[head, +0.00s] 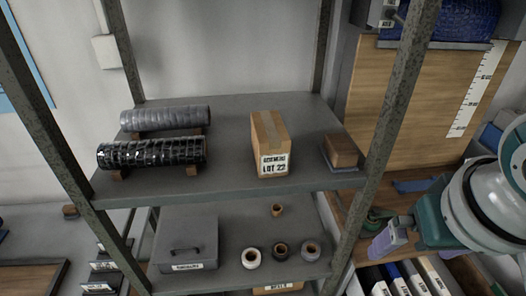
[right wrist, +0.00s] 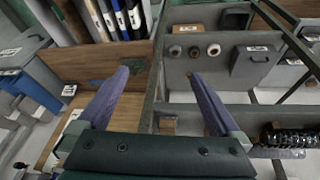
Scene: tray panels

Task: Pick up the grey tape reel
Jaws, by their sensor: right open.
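The grey tape reel (head: 311,250) lies on the lower shelf, rightmost in a row beside a black reel (head: 280,252) and a white reel (head: 251,257). In the right wrist view it seems to be the leftmost reel (right wrist: 175,50) of the row, small and beyond the fingertips. My right gripper (head: 398,213) is at the right of the head view, outside the rack post and apart from the reels. In the right wrist view its two purple fingers (right wrist: 158,76) are spread wide with nothing between them. My left gripper is not in view.
A small brown roll (head: 277,210) and a grey lidded box (head: 187,240) share the lower shelf. The upper shelf (head: 222,131) holds wrapped rolls, a carton (head: 270,145) and a small block. A metal rack post (head: 385,125) stands between my right gripper and the reels.

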